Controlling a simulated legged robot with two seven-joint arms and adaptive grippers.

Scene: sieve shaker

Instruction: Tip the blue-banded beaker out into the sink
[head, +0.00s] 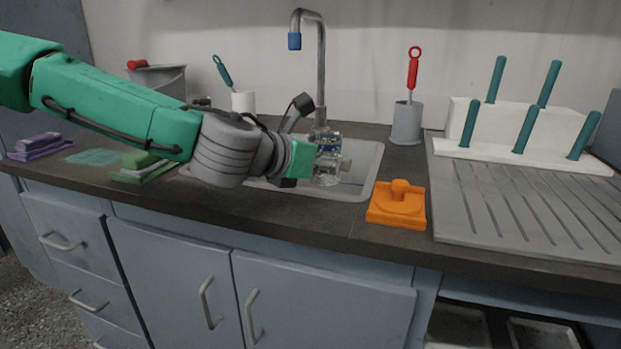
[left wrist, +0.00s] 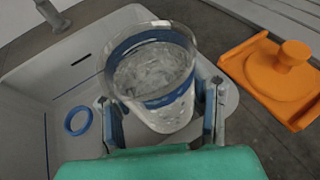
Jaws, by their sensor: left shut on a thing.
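The clear beaker with a blue band (left wrist: 153,78) is held between the two fingers of my left gripper (left wrist: 163,115), which is shut on it. In the left wrist view its open mouth shows, with clear, glassy-looking contents inside; I cannot tell how full it is. In the head view the beaker (head: 329,168) is over the sink (head: 362,172), below the tap, and looks close to upright. My left gripper (head: 312,160) reaches it from the left and partly hides it. The sink basin (left wrist: 42,95) lies under and left of the beaker in the left wrist view. My right gripper is not in view.
An orange block with a knob (head: 398,204) stands right of the sink. The tap (head: 320,70) rises behind it. A blue ring (left wrist: 78,121) shows in the basin.

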